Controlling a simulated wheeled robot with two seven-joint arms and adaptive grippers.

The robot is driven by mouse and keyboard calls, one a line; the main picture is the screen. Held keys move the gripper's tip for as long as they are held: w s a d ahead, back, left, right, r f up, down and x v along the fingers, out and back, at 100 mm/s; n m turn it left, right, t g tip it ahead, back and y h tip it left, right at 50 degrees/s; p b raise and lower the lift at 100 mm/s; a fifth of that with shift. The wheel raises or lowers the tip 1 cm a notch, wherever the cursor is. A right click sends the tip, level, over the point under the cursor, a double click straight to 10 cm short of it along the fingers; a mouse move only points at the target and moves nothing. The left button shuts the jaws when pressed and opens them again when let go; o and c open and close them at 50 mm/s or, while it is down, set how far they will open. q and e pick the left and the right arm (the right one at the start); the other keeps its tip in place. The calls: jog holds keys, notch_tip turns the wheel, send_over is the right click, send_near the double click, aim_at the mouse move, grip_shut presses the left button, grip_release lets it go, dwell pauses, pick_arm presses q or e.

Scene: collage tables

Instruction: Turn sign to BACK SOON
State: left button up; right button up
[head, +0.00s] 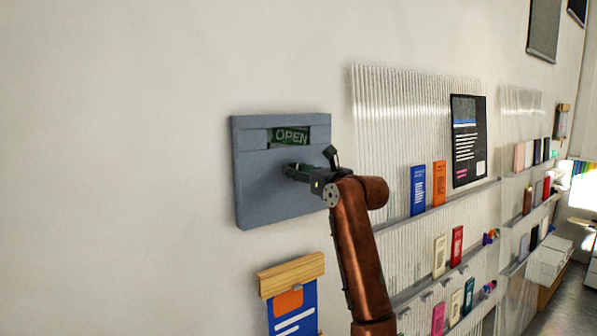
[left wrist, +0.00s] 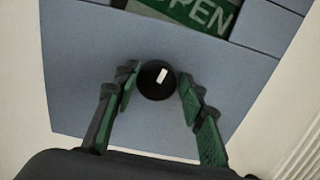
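A grey-blue sign box (head: 262,195) is fixed to the wall. Its upper window shows a green sign (head: 290,137) reading OPEN; the left wrist view shows part of that sign (left wrist: 207,14) as "PEN". Below it in the left wrist view is a round black knob (left wrist: 156,81) with a white mark, tilted a little from upright. My left gripper (head: 290,171) is at the box front, hiding the knob in the head view. In the left wrist view its fingers (left wrist: 158,92) are apart, on either side of the knob, with gaps to it. My right gripper is not in view.
A wooden-topped holder (head: 292,274) with a blue and orange poster hangs below the box. To the right, a ribbed clear panel (head: 400,120) carries shelves of booklets and a black poster (head: 468,140). The wall left of the box is bare.

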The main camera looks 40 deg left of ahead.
pick_arm(q)
jog(key=shift+c, duration=0.7)
jog(key=shift+s+a, duration=0.1)
jog(key=shift+s, duration=0.1)
jog(key=c, duration=0.3)
jog(key=shift+c, duration=1.1)
jog(key=m+b, duration=0.4)
jog(key=m, duration=0.8)
jog(key=m+b, duration=0.5)
jog(key=m, duration=0.7)
jog(key=f+m+b, duration=0.1)
jog(key=m+b, duration=0.3)
jog(key=m, duration=0.7)
jog(key=shift+w+m+b, duration=0.1)
jog(key=shift+m+b, duration=0.2)
jog(key=shift+m, duration=0.1)
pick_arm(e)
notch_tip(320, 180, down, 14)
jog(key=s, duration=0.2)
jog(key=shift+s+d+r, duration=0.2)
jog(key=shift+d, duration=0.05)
